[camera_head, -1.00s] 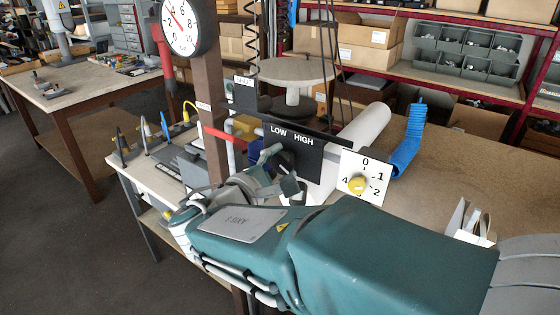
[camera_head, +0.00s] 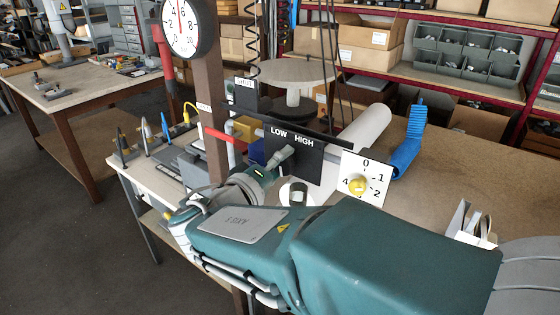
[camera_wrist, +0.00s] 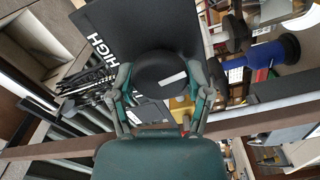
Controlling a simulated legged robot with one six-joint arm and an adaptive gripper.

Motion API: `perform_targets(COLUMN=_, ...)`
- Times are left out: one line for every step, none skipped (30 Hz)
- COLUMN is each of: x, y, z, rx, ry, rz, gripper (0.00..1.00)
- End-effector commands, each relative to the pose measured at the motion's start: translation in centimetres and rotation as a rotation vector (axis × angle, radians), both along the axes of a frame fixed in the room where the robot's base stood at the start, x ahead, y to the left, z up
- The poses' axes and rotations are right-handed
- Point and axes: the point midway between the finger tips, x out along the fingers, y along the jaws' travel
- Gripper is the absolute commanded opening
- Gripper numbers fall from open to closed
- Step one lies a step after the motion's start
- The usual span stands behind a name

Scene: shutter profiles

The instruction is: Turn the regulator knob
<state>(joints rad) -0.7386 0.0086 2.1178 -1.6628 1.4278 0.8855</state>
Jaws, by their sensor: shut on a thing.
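The regulator knob (camera_wrist: 160,72) is a round black knob with a white mark, in front of the black LOW/HIGH panel (camera_head: 312,165). My gripper (camera_wrist: 160,88) is shut on it, with one finger on each side in the wrist view. In the head view my gripper (camera_head: 288,172) is at the panel's lower left, and I cannot make out the black knob against the dark panel. The round white pressure gauge (camera_head: 187,27) on the brown post has its red needle pointing nearly straight up.
A white dial plate (camera_head: 374,168) with a yellow knob (camera_head: 358,185) stands just right of the panel. A blue coiled hose (camera_head: 409,145) and a white cylinder (camera_head: 364,130) are behind. The brown post (camera_head: 208,110) rises left of my gripper. The table's right side is largely clear.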

Motion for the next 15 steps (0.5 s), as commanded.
perform_targets(x=0.0, y=0.04, z=-0.5, rx=0.023, ry=-0.006, rz=0.002, gripper=0.16)
perform_targets(x=0.0, y=0.04, z=-0.5, rx=0.038, ry=-0.017, rz=0.002, gripper=0.16)
perform_targets(x=-0.01, y=0.04, z=-0.51, rx=0.056, ry=-0.032, rz=0.002, gripper=0.16)
perform_targets(x=-0.01, y=0.04, z=-0.51, rx=0.069, ry=-0.041, rz=0.001, gripper=0.16)
perform_targets(x=-0.01, y=0.03, z=-0.52, rx=0.08, ry=-0.05, rz=0.002, gripper=0.16)
perform_targets(x=-0.01, y=0.03, z=-0.52, rx=0.094, ry=-0.06, rz=0.002, gripper=0.16)
perform_targets(x=-0.02, y=0.03, z=-0.53, rx=0.104, ry=-0.068, rz=0.002, gripper=0.16)
perform_targets(x=-0.02, y=0.03, z=-0.53, rx=0.112, ry=-0.074, rz=0.002, gripper=0.16)
perform_targets(x=-0.02, y=0.02, z=-0.55, rx=0.122, ry=-0.082, rz=0.002, gripper=0.16)
perform_targets(x=-0.02, y=0.02, z=-0.55, rx=0.129, ry=-0.088, rz=0.001, gripper=0.16)
perform_targets(x=-0.02, y=0.02, z=-0.56, rx=0.135, ry=-0.091, rz=0.001, gripper=0.16)
perform_targets(x=-0.02, y=0.02, z=-0.56, rx=0.142, ry=-0.096, rz=0.001, gripper=0.16)
perform_targets(x=-0.02, y=0.02, z=-0.56, rx=0.146, ry=-0.099, rz=0.001, gripper=0.16)
perform_targets(x=-0.02, y=0.02, z=-0.57, rx=0.15, ry=-0.102, rz=0.001, gripper=0.16)
perform_targets(x=-0.03, y=0.01, z=-0.57, rx=0.153, ry=-0.105, rz=0.001, gripper=0.16)
